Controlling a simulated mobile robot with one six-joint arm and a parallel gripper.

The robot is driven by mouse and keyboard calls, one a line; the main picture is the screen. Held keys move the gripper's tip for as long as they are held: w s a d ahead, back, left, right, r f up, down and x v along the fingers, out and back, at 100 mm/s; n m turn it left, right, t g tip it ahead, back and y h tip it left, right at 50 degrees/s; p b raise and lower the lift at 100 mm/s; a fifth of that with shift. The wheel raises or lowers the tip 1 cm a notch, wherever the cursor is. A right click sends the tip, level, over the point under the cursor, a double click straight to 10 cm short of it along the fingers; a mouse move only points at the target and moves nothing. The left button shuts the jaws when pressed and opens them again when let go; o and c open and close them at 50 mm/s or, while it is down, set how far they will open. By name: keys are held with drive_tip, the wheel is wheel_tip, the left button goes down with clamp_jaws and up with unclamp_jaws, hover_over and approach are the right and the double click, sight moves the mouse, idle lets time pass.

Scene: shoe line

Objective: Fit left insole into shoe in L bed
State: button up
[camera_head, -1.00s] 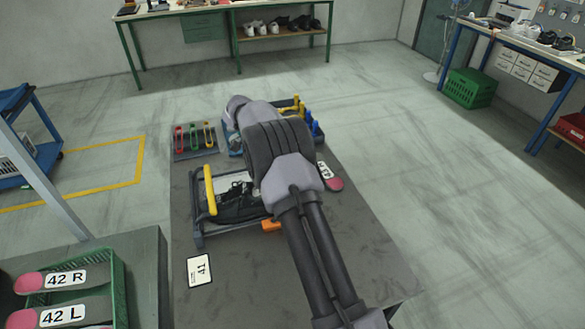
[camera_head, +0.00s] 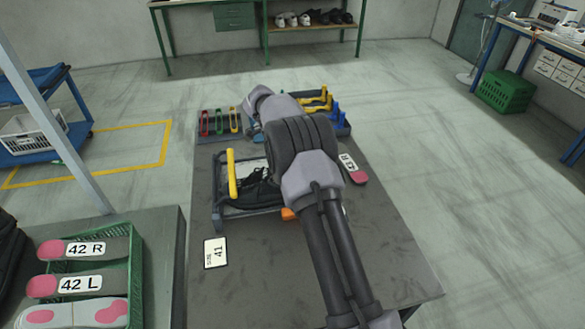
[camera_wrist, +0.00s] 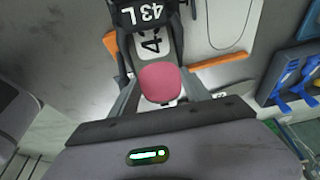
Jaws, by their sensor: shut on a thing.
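My gripper (camera_wrist: 160,92) is shut on the pink heel end of an insole (camera_wrist: 160,80) in the wrist view. The insole carries a white label, partly hidden, starting with 4. Beyond it is a dark piece marked 43 L (camera_wrist: 148,14), with orange blocks (camera_wrist: 222,62) at both sides. In the head view the black shoe (camera_head: 262,187) lies in a frame-like bed with a yellow handle (camera_head: 232,173). My arm covers the gripper, the held insole and part of the bed there.
Another pink-ended insole (camera_head: 359,177) lies on the table right of my arm. A size 41 card (camera_head: 215,252) lies at the front left. Coloured tools (camera_head: 219,122) sit behind the bed. A green crate (camera_head: 131,262) of insoles stands left. The table's right front is clear.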

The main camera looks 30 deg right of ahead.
drive_tip(key=o, duration=1.4)
drive_tip(key=shift+r, duration=0.1)
drive_tip(key=shift+r+p, duration=1.1)
drive_tip(key=shift+r, duration=0.35)
wheel_tip(320, 180, up, 7)
drive_tip(key=p, duration=0.5)
